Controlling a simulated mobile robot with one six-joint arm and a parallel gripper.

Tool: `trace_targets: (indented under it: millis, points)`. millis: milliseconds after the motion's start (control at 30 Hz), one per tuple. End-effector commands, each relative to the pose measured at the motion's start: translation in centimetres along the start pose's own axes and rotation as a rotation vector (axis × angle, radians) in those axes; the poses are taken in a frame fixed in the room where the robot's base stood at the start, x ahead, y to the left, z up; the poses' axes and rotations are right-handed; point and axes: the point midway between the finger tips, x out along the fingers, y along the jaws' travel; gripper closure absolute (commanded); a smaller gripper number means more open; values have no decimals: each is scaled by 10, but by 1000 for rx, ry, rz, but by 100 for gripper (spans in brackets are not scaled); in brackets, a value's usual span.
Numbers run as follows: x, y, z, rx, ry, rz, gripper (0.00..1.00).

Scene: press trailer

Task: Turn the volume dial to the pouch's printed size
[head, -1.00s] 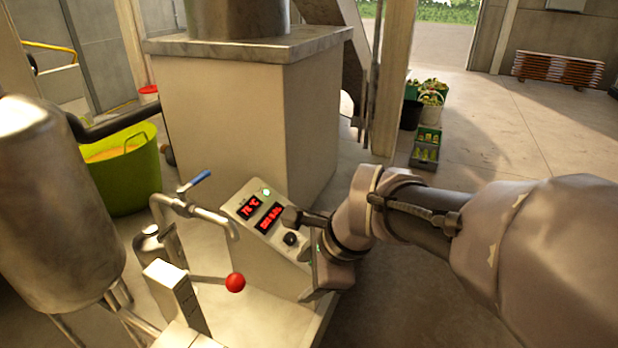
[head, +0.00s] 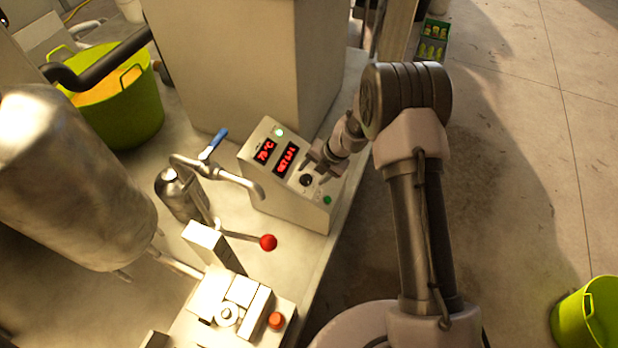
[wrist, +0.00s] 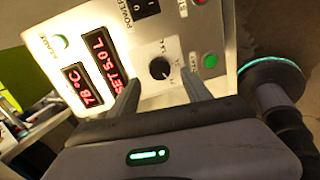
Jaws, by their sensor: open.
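The volume dial (wrist: 160,68) is a small black knob on the sloped face of a pale control box (head: 318,213). In the wrist view the box's red display (wrist: 112,66) reads SET 5.0 L, and another (wrist: 82,86) reads 78 °C. My gripper (wrist: 162,90) is open, with one finger on each side just short of the dial and nothing between them. In the head view my gripper (head: 318,164) is close to the dial (head: 306,180). A silvery capped object (head: 178,195), possibly the pouch, stands near the tap; no printed size is readable.
A blue-handled tap (head: 213,143) and a lever with a red ball (head: 268,242) stand left of the box. A green button (wrist: 210,61) sits beside the dial. A big steel tank (head: 70,180) is at left. The floor to the right is mostly open.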

Motion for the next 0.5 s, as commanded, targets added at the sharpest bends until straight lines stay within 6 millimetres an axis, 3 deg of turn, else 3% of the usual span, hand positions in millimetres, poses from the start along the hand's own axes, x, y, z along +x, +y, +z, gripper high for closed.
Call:
trace_targets:
  millis: [67,200,500]
  points:
    - [18,-1,-1,0,2,0,43]
    - [34,0,-1,-1,1,0,43]
    - [40,0,0,-1,0,1,43]
